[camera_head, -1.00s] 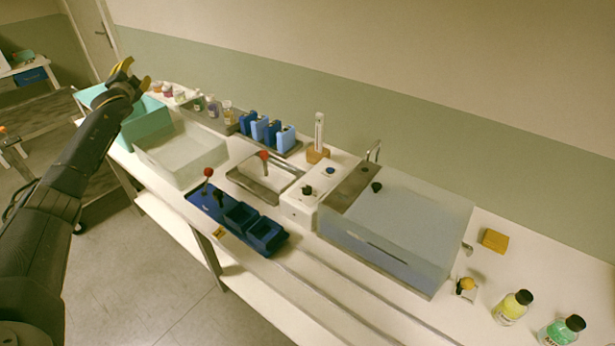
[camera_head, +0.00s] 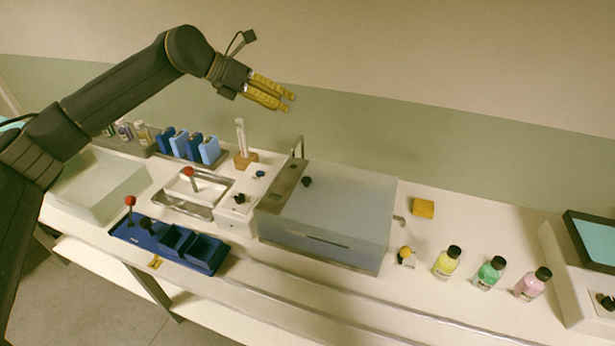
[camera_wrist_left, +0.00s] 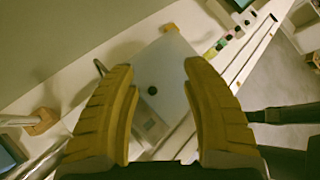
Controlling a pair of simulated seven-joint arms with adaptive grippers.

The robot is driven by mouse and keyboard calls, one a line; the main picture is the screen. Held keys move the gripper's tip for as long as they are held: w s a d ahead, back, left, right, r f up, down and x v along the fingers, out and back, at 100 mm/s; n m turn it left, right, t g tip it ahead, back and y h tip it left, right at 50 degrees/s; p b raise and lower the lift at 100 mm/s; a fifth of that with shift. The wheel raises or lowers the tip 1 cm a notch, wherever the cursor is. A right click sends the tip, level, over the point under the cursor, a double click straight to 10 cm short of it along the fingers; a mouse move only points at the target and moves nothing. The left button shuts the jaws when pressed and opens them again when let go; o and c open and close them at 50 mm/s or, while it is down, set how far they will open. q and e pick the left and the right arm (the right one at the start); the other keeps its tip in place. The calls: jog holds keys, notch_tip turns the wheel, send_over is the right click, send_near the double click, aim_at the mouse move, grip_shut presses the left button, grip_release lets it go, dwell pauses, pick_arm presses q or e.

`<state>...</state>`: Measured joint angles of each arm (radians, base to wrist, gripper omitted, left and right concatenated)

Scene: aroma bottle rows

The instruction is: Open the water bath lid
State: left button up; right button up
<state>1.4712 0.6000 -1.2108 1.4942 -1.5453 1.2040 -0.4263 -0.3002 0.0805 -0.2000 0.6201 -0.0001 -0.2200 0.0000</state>
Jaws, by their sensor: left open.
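The water bath (camera_head: 320,248) is a grey box in the middle of the bench in the head view. Its flat grey lid (camera_head: 345,205) is shut and has a small black knob (camera_head: 307,182) near its left edge. My left gripper (camera_head: 290,101), with yellow fingers, is above and behind the bath, well clear of it. In the left wrist view the open fingers (camera_wrist_left: 160,75) have nothing between them; the lid (camera_wrist_left: 172,72) and black knob (camera_wrist_left: 152,90) lie beyond, below them. My right gripper is in neither view.
A metal tap (camera_head: 298,146) stands behind the bath, and a tube in a wooden stand (camera_head: 245,160) to its left. A yellow sponge (camera_head: 423,208) and several bottles (camera_head: 447,262) are to the right. A blue tray (camera_head: 150,238) lies front left.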

pick_arm(q)
jog(key=s+f+m+y, duration=0.2)
jog(key=s+f+y, duration=0.2)
jog(key=f+y, duration=0.1)
jog(key=m+y, duration=0.1)
jog(key=y, duration=0.1)
send_near(306, 179)
jog(key=x, duration=0.9)
jog(key=shift+w+d+f, duration=0.1)
jog(key=shift+f, duration=0.05)
jog(key=shift+o, duration=0.2)
grip_shut()
dwell(0.3)
